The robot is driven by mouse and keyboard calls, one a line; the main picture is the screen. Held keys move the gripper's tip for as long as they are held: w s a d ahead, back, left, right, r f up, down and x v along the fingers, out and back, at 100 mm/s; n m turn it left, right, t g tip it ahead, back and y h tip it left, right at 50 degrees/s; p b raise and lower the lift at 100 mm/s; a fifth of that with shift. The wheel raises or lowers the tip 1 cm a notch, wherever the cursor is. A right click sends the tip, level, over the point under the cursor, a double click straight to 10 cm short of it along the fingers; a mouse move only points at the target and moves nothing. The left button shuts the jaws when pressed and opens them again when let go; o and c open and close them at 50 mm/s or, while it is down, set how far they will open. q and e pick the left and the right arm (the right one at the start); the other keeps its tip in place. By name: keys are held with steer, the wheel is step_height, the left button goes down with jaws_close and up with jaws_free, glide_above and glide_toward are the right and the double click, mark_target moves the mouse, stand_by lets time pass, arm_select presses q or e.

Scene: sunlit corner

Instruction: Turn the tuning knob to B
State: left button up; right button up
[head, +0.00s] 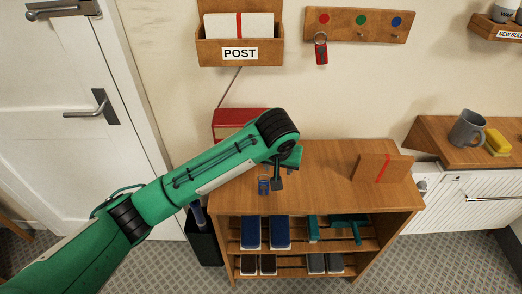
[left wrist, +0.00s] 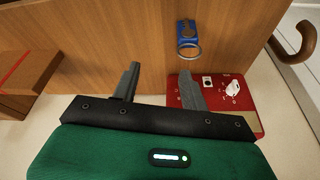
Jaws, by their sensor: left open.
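The red radio (head: 238,118) stands at the back left of the wooden shelf unit's top, partly hidden by my left arm. In the left wrist view the red radio (left wrist: 240,115) shows a white tuning knob (left wrist: 233,87) with small marks around it. The marks are too small to read, so I cannot tell its setting. My left gripper (head: 278,184) is over the top, to the right of the radio. Its fingers (left wrist: 160,68) are apart with nothing between them; one finger overlaps the radio's edge in view, apart from the knob. My right gripper is not in view.
A blue key tag with a ring (left wrist: 187,32) lies near the radio. A brown parcel with a red stripe (head: 372,167) stands on the right of the top (head: 325,155). Several shoes (head: 251,232) fill the shelves below. A post box (head: 240,54) hangs above.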

arm_select(q)
steer(key=w+a+r+n+y, duration=0.2)
steer(key=w+r+y, duration=0.1)
steer(key=w+r, duration=0.35)
steer(key=shift+t, duration=0.4)
steer(key=p+x, duration=0.1)
steer(key=x, duration=1.1)
steer(key=shift+f+p, duration=0.3)
steer(key=shift+p, duration=0.1)
steer(key=shift+w+a+f, duration=0.15)
steer(key=shift+w+f, duration=0.15)
steer(key=shift+f, duration=0.35)
jaws_close()
